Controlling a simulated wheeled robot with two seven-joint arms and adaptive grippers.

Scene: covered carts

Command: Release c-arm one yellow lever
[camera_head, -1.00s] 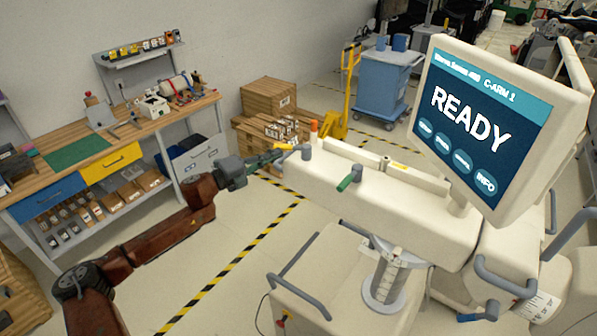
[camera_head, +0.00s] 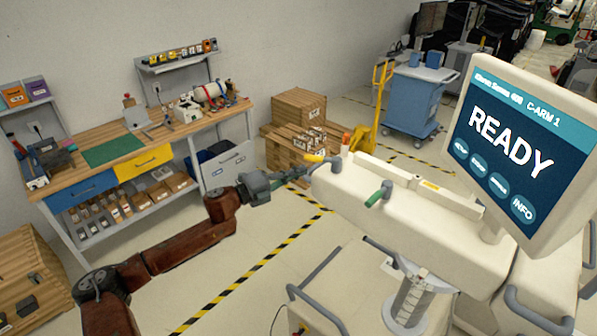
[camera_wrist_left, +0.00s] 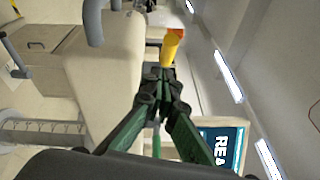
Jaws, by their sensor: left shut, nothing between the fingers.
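The C-arm one cart (camera_head: 420,215) is a cream-coloured body with its monitor (camera_head: 505,150) reading "C-ARM 1" and "READY". Its yellow lever (camera_head: 314,158) sticks out at the far left end of the body. In the left wrist view the yellow lever (camera_wrist_left: 171,48) stands just beyond my fingertips. My left gripper (camera_head: 302,172) is shut and empty, close beside the lever; it also shows in the left wrist view (camera_wrist_left: 163,82). I cannot tell whether the fingertips touch the lever. My right gripper is not in view.
A green-tipped lever (camera_head: 380,194) sits on the near side of the body. An orange-topped post (camera_head: 345,139) rises behind the yellow lever. A workbench (camera_head: 130,155), wooden crates (camera_head: 297,112) and a blue cart (camera_head: 412,95) stand farther back. Striped tape marks the floor.

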